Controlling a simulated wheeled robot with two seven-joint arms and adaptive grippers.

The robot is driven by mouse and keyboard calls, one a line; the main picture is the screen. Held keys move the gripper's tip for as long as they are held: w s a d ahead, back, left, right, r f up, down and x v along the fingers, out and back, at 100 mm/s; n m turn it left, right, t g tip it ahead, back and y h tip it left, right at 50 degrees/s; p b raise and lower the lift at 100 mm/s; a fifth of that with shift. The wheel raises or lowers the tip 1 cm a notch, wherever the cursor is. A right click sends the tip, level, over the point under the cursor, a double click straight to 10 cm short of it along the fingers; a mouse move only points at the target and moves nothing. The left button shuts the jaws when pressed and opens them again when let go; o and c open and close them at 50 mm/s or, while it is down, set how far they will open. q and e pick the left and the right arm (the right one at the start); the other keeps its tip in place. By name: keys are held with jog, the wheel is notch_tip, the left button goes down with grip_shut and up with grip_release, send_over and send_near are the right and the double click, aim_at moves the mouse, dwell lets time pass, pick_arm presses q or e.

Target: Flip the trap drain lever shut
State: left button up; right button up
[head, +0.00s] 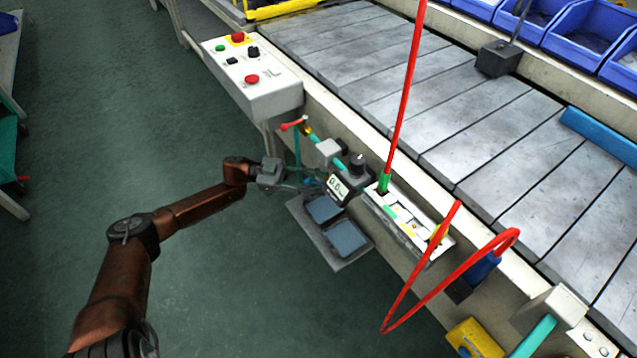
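A small lever with a red handle (293,124) sticks out to the left beside a brass fitting on the front side of the line, below the button box. I take it for the trap drain lever; whether it stands open or shut is not clear at this size. A thin teal tube (297,150) hangs below it. A grey block (328,151) sits to its right on the teal pipe. My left gripper (305,182) is below the red handle and appears apart from it, close to the left of the digital gauge. Its fingers are too small and overlapped to read. My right gripper is not in view.
The digital gauge (338,188) and a black knob (357,165) crowd the gripper's right. A plate with two blue-grey pads (348,238) lies below. A button box (255,85) stands above. Open floor lies left.

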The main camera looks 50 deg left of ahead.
pick_arm(q)
jog(key=shift+s+a, duration=0.1)
jog(key=shift+a, duration=0.05)
jog(key=shift+s+a+f, duration=0.1)
jog(key=shift+s+a, duration=0.1)
jog(key=v, duration=1.1)
jog(key=shift+a, duration=0.1)
